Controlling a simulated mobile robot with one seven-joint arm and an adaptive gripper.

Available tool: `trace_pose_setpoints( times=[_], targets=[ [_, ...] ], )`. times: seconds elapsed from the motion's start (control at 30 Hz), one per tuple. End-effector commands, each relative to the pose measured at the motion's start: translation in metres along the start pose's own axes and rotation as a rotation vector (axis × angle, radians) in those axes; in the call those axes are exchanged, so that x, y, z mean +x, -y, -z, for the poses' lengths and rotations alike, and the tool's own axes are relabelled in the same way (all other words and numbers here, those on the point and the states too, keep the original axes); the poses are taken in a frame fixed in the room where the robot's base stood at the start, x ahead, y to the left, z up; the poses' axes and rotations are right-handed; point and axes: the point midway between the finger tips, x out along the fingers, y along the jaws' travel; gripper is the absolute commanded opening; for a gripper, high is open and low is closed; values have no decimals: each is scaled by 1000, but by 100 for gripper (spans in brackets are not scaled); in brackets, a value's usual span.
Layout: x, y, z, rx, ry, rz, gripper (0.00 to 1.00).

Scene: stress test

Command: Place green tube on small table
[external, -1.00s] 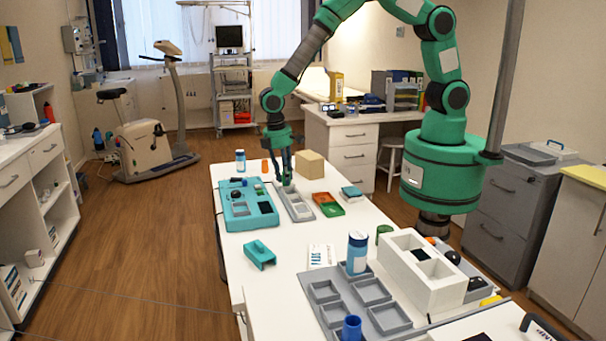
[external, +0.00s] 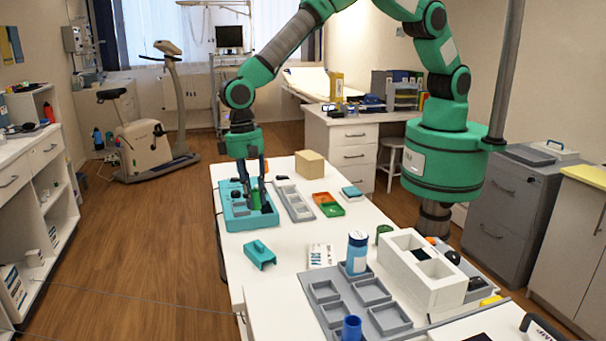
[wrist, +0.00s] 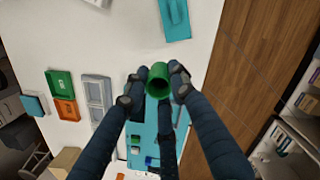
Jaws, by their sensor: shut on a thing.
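In the external view my gripper (external: 257,200) points down over the teal tray (external: 236,216), shut on the green tube (external: 256,199). I cannot tell whether the tube touches the tray. The long white table (external: 290,250) bears the tray. Which surface is the small table is not clear from these views.
A grey two-part tray (external: 294,202), orange and green bins (external: 328,206) and a cardboard box (external: 310,164) stand right of my gripper. A teal block (external: 259,255) lies nearer the camera. A blue-and-white bottle (external: 357,252) and a white divided box (external: 420,275) stand at the front right.

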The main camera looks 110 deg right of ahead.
Motion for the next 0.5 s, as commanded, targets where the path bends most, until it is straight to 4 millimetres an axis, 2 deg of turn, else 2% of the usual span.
trace_pose_setpoints(
  times=[0.03,0.2,0.5],
  targets=[
    [-4,20,-12,32,-2,6,4],
    [-10,79,-49,177,-8,30,4],
    [-18,172,-127,420,-20,68,4]
  ],
)
